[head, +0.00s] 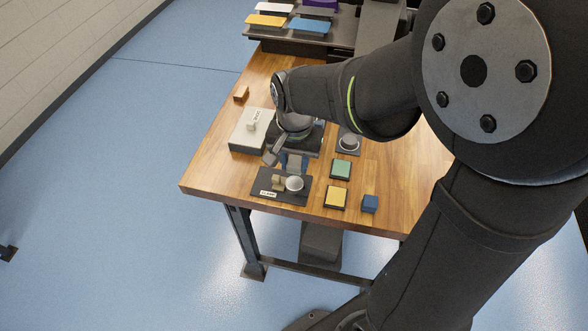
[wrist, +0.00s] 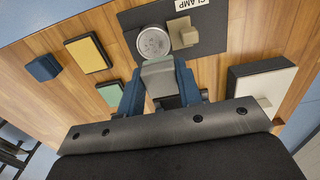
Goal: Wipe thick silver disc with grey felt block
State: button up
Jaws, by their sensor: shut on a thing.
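The thick silver disc (head: 294,184) lies on a dark plate marked CLAMP (head: 290,200) near the table's front left, beside a tan clamp block (head: 276,182). The disc also shows in the wrist view (wrist: 153,42), with the tan block (wrist: 183,32) to its right. My gripper (wrist: 160,92) has blue fingers and is shut on the grey felt block (wrist: 160,74). The felt block is at the disc's near edge in the wrist view; I cannot tell whether they touch. In the head view my gripper (head: 293,163) is just behind the disc.
A green pad (head: 340,169), a yellow pad (head: 335,196) and a blue block (head: 370,204) lie to the right. A pale-topped box with a knob (head: 245,138) stands left. A small wooden block (head: 241,93) and a round piece on a grey plate (head: 348,142) are farther back.

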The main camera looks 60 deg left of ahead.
aim_at(295, 162)
jog(key=shift+r, duration=2.7)
jog(key=shift+w, duration=0.1)
